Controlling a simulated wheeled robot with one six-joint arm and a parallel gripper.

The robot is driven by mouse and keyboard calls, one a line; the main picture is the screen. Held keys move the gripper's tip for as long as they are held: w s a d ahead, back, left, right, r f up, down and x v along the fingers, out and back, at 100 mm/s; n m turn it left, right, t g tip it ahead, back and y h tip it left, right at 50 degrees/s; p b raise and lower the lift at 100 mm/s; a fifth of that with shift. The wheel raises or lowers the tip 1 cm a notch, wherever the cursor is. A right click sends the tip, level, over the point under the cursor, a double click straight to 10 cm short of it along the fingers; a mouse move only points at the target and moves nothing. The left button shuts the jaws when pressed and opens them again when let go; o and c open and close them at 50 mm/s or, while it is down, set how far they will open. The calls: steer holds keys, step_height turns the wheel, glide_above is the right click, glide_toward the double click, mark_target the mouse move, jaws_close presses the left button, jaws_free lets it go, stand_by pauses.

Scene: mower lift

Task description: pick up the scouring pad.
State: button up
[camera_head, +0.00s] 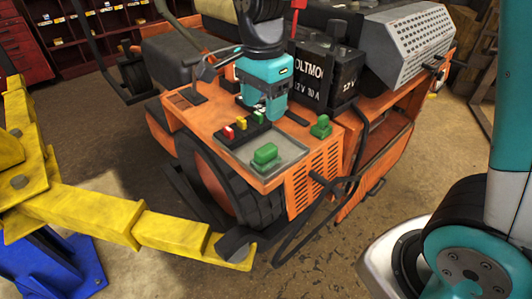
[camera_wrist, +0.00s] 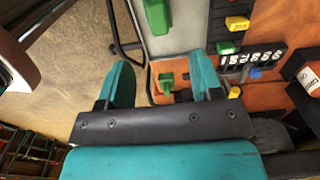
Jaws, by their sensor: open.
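A green block-like piece (camera_head: 265,154) lies in the grey tray on top of the orange mower; it looks like the scouring pad, though I cannot be sure. It also shows at the top of the wrist view (camera_wrist: 157,15). A second, smaller green piece (camera_head: 320,127) stands on the orange deck right of the tray. In the wrist view this smaller piece (camera_wrist: 166,82) appears between my fingertips, below them. My gripper (camera_head: 264,108) is open and empty above the deck, behind the tray; its fingers show in the wrist view (camera_wrist: 161,78).
The grey tray (camera_head: 286,161) sits at the deck's front corner. A strip with red, yellow and green blocks (camera_head: 241,126) lies behind it. A black battery (camera_head: 325,76) stands right of my gripper. A yellow lift arm (camera_head: 170,232) reaches under the front wheel.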

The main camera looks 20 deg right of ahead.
mark_target(263, 150)
step_height(263, 150, down, 7)
steer(key=shift+f+p, duration=0.1)
steer(key=shift+p, duration=0.6)
steer(key=shift+s+a+f+p, duration=0.15)
steer(key=shift+f+p, duration=0.4)
steer(key=shift+f, duration=0.85)
steer(key=shift+s+d+f+p, duration=0.1)
steer(key=shift+f+p, duration=0.45)
steer(key=shift+f, duration=0.8)
steer(key=shift+c, duration=0.2)
steer(key=c, duration=0.7)
steer(key=shift+a+r, duration=0.1)
steer(key=shift+r, duration=0.05)
step_height(263, 150, up, 20)
steer(key=b, duration=0.3)
steer(key=shift+b, duration=0.3)
